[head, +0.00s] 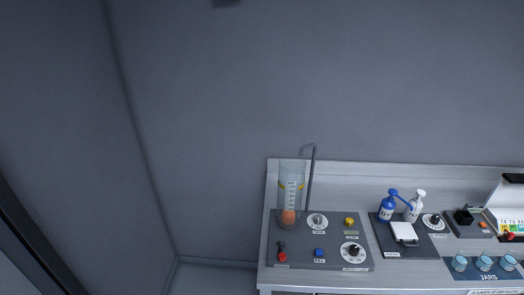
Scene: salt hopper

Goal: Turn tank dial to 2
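A grey control panel (333,264) with a clear tank (291,184) stands on the bench at the lower right of the head view. The tank has scale marks and an orange ball (288,217) low inside. Neither of my grippers is in view.
The panel also has a yellow knob (349,222), a blue button (319,253) and a red-topped switch (282,256). A bent pipe (310,175) rises by the tank. To the right are blue (387,209) and white (414,210) bottles, another dial (434,222) and several jars (484,263).

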